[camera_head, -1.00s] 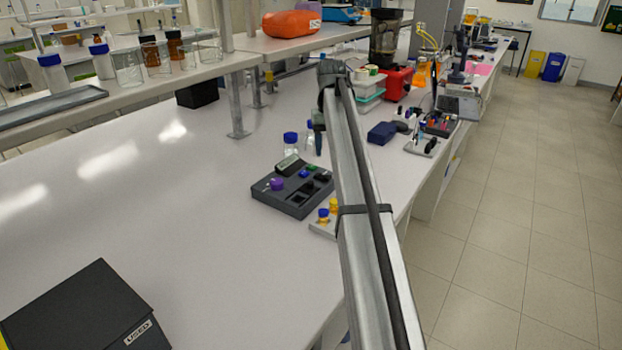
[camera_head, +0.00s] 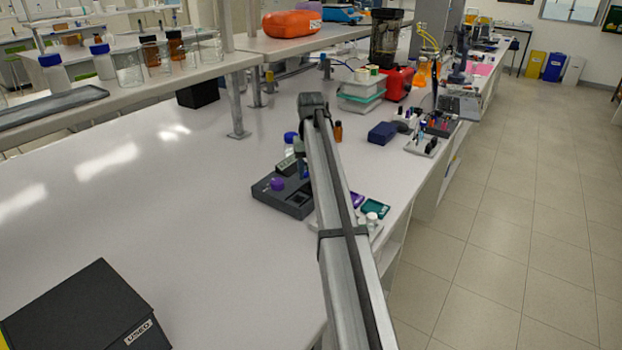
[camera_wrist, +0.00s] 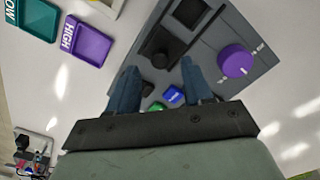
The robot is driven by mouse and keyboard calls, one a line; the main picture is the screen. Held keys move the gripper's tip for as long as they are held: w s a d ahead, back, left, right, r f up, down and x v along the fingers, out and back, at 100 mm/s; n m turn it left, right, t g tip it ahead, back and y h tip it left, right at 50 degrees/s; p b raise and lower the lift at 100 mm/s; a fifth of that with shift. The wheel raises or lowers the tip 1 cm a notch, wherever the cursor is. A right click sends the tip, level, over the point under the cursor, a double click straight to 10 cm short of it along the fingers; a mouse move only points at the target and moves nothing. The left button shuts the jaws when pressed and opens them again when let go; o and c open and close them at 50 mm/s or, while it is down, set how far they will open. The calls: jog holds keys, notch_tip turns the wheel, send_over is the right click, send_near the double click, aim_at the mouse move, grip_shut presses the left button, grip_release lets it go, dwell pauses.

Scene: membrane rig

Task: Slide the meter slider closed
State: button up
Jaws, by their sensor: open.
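The dark grey rig (camera_head: 283,203) lies on the bench, partly hidden by my arm in the head view. In the wrist view, its panel (camera_wrist: 215,90) carries a purple knob (camera_wrist: 236,61), a dark square recess (camera_wrist: 188,11) and a black raised block (camera_wrist: 157,57) beside it, which looks like the slider. A blue button (camera_wrist: 173,95) and a green button (camera_wrist: 156,106) show between my fingers. My gripper (camera_wrist: 158,67) is open and empty above the panel, its fingertips either side of the black block's near end. Whether they touch it, I cannot tell.
A purple tray marked HIGH (camera_wrist: 80,40) and a teal tray (camera_wrist: 32,18) lie beside the rig. A black box marked USED (camera_head: 85,310) is at the front left. The bench's left middle is clear.

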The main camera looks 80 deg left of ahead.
aim_at(309, 187)
jog(key=shift+f, duration=1.45)
grip_shut()
